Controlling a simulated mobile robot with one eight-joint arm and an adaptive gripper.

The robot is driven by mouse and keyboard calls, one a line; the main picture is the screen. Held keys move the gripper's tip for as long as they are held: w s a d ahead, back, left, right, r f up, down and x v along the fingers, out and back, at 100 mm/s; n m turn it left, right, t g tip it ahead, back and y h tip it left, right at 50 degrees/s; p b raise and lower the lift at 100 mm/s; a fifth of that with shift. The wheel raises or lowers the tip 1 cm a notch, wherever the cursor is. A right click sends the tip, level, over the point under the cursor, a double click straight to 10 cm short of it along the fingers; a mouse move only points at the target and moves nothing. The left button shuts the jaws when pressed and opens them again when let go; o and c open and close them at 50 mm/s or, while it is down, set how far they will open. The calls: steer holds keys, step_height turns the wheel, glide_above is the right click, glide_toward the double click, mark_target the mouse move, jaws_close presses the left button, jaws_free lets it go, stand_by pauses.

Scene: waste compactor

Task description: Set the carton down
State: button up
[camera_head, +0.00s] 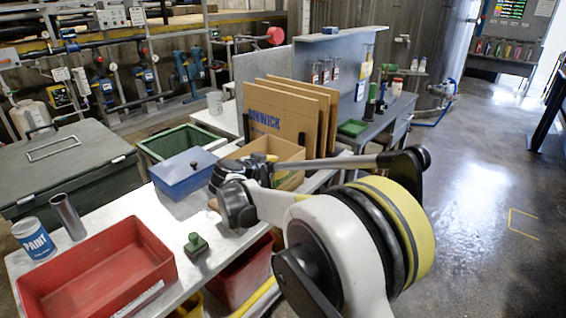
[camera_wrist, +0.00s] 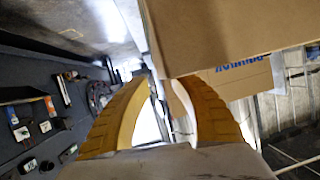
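An open brown carton (camera_head: 287,151) is on the bench in front of upright cardboard sheets in the head view. My gripper (camera_head: 245,168) is at its near left side, mostly hidden by my own arm. In the wrist view, my gripper's two yellow-backed fingers (camera_wrist: 166,82) curve inward with a gap between their tips. A large cardboard face (camera_wrist: 235,30) fills the upper right, close to the right fingertip. A narrow brown strip shows between the fingers. I cannot tell whether the fingers pinch the cardboard or stand apart from it.
Cardboard sheets (camera_head: 283,112) stand behind the carton. A blue box (camera_head: 184,180) and a green crate (camera_head: 168,146) are to its left. A red tray (camera_head: 98,270), paint can (camera_head: 34,240), metal cylinder (camera_head: 68,218) and green-knobbed block (camera_head: 195,246) are nearer. Open floor (camera_head: 480,190) lies right.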

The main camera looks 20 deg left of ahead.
steer(key=p+v, duration=0.3)
steer(key=v, duration=0.7)
steer(key=s+d+r+n+g, duration=0.1)
steer(key=s+d+r+g, duration=0.1)
steer(key=d, duration=0.9)
steer(key=s+d+r+g, duration=0.1)
steer(key=s+d+r, duration=0.1)
steer(key=d, duration=0.8)
steer(key=s+d+r+n+g, duration=0.1)
steer(key=s+d+r+g, duration=0.15)
steer(key=d, duration=0.85)
steer(key=s+d+f+n+y, duration=0.1)
steer(key=s+d+f, duration=0.2)
steer(key=s+d, duration=0.3)
steer(key=s+d+f+y, duration=0.2)
steer(key=s+d, duration=0.5)
steer(key=s, duration=0.8)
steer(key=shift+s+d+f+n+g+b, duration=0.2)
steer(key=shift+s+f+n+g+b, duration=0.1)
steer(key=shift+f+n+g, duration=0.15)
